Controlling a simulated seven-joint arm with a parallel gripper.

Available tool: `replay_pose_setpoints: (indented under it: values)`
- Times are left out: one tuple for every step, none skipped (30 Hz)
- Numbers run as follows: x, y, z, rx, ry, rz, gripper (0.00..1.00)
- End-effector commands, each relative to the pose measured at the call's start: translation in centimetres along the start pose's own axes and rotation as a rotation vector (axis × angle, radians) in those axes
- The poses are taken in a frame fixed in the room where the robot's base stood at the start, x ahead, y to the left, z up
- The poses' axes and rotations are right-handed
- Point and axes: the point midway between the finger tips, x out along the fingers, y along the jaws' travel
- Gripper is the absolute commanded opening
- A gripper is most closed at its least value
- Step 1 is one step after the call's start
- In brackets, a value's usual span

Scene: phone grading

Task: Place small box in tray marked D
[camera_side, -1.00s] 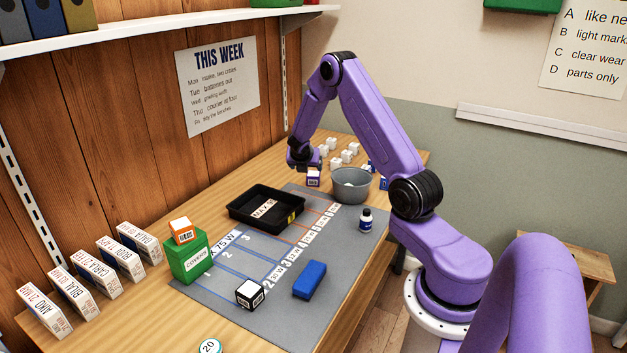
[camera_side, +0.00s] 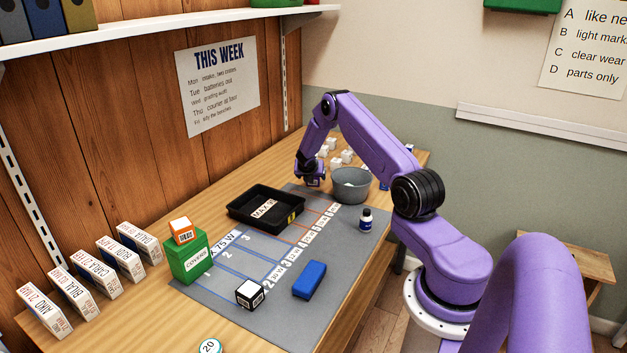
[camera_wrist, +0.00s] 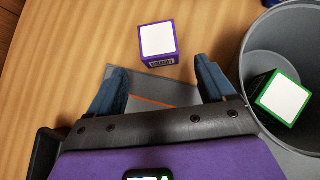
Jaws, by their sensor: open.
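A small purple box (camera_wrist: 158,40) with a white top and a barcode on its near side sits on the wooden table in the wrist view. In the side view it is hidden behind my gripper (camera_side: 310,181), low over the table left of the grey bin. In the wrist view my gripper (camera_wrist: 160,66) is open and empty, with the box just beyond its fingertips. A small blue marker (camera_side: 384,181), perhaps lettered D, shows behind the bin, mostly hidden by my arm. I cannot make out a tray D clearly.
The grey bin (camera_side: 351,186) stands close beside my gripper and holds a green-edged box (camera_wrist: 284,97). A black tray (camera_side: 240,212) lies nearer. Several white pieces (camera_side: 346,156) stand behind.

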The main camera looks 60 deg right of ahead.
Motion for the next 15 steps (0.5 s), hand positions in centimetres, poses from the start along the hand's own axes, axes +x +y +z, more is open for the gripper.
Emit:
replay_pose_setpoints:
  values:
    - [0.2, 0.0, -0.1, 0.001, 0.001, -0.001, 0.83]
    - [0.3, 0.0, -0.1, 0.001, 0.001, -0.001, 0.83]
    - [0.4, 0.0, 0.0, 0.001, 0.0, -0.001, 0.83]
    - [0.5, 0.0, 0.0, 0.002, 0.0, -0.001, 0.83]
    - [0.6, -0.1, 0.1, 0.002, 0.0, -0.001, 0.83]
    - [0.8, -0.1, 0.1, 0.002, 0.0, -0.002, 0.83]
    - [1.1, -0.1, 0.1, 0.003, 0.0, -0.002, 0.83]
    - [1.4, -0.1, 0.2, 0.003, 0.0, -0.002, 0.83]
    - [1.8, -0.1, 0.3, 0.004, 0.0, -0.002, 0.83]
    - [2.1, -0.1, 0.3, 0.003, 0.0, -0.001, 0.83]
    - [2.5, -0.1, 0.4, 0.003, 0.0, -0.001, 0.83]
    - [2.9, -0.1, 0.5, 0.003, 0.0, -0.001, 0.83]
    - [3.2, -0.1, 0.6, 0.003, 0.001, -0.001, 0.83]
    - [3.5, -0.1, 0.7, 0.003, 0.0, -0.001, 0.83]
    - [3.9, -0.1, 0.6, 0.003, 0.0, -0.001, 0.83]
